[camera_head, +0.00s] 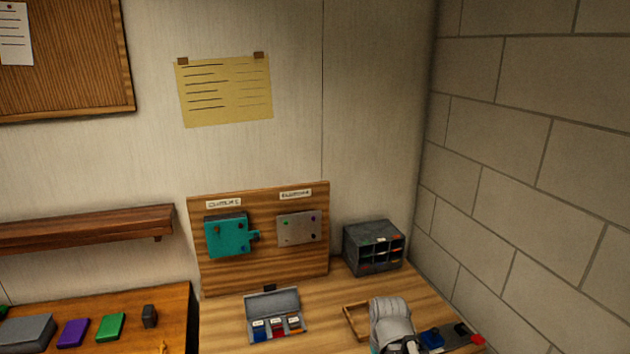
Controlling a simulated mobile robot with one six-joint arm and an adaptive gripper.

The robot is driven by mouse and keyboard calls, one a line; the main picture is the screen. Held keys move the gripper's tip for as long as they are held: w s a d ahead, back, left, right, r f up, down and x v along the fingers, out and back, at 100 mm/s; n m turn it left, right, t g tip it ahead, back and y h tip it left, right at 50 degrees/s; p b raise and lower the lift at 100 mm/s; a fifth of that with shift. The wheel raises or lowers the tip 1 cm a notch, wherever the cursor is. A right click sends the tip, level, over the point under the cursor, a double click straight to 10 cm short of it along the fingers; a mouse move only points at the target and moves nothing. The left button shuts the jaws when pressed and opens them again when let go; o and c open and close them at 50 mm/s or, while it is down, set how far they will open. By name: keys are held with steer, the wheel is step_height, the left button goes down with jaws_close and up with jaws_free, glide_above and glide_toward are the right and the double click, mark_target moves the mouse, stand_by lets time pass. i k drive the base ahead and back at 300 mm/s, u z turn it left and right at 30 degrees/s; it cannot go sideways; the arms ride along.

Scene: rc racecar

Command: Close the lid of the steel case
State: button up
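The steel case (273,303) is a small grey case on the wooden workbench, in front of the upright board. Its lid stands open, raised at the back, with a small dark piece at its top edge. Inside the case are blue, red and orange-brown items with pale labels. A pale grey rounded part at the lower right, cut by the bottom edge, looks like part of my arm; it is to the right of the case and apart from it. I cannot make out any gripper fingers.
A wooden tray (354,321) is partly hidden behind the pale arm part. Blue and red items lie right of it. A dark compartment box (373,248) stands at the back right. A board (265,266) with teal and grey plates stands behind the case.

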mark_target(273, 302)
steer(key=k, duration=1.35)
steer(key=u, duration=0.4)
steer(key=i, duration=1.65)
steer(key=z, duration=0.4)
